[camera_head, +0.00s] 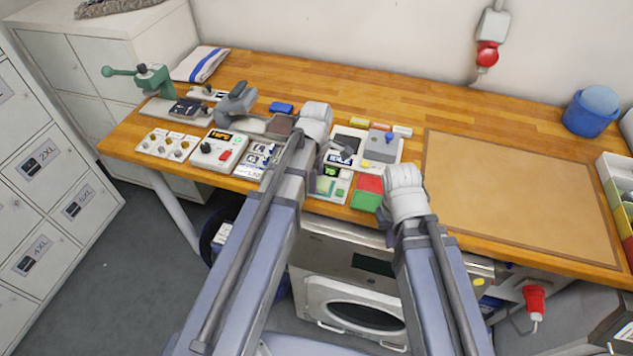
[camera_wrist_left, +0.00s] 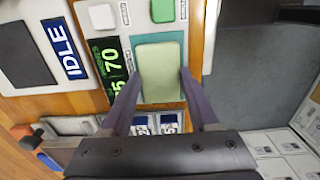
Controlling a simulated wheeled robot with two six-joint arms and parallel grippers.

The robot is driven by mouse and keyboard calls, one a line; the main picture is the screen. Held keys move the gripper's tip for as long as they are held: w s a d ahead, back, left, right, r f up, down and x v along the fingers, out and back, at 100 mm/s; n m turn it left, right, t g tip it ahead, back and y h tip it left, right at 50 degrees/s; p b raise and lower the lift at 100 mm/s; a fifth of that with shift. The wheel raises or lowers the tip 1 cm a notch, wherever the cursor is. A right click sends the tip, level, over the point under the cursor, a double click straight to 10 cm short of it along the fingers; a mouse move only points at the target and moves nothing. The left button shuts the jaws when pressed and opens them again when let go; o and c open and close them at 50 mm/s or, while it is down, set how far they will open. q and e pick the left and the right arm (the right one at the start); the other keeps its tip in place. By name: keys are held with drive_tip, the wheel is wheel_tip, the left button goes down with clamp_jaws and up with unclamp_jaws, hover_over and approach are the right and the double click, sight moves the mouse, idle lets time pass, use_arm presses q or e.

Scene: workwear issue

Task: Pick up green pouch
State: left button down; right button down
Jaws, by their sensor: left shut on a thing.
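The green pouch (camera_wrist_left: 160,72) is pale green and lies flat on a teal patch of a white panel in the left wrist view. In the head view it shows small and partly covered (camera_head: 325,186) near the table's front edge. My left gripper (camera_wrist_left: 160,88) is shut on the pouch, with one finger along each side. In the head view my left gripper (camera_head: 319,182) points down at the panel below my wrist. My right gripper (camera_head: 389,234) hangs at the table's front edge, mostly hidden by my wrist, so its jaws cannot be read.
The panel beside the pouch has a green "70" display (camera_wrist_left: 115,68). Red and green pads (camera_head: 367,200) lie to its right. A large tan mat (camera_head: 520,190) is bare at the right. A blue tub (camera_head: 590,110) stands behind it. Several control boxes crowd the left.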

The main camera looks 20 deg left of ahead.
use_arm(q)
drive_tip(key=shift+r, duration=0.1)
wheel_tip(320, 180, up, 10)
drive_tip(key=p, duration=1)
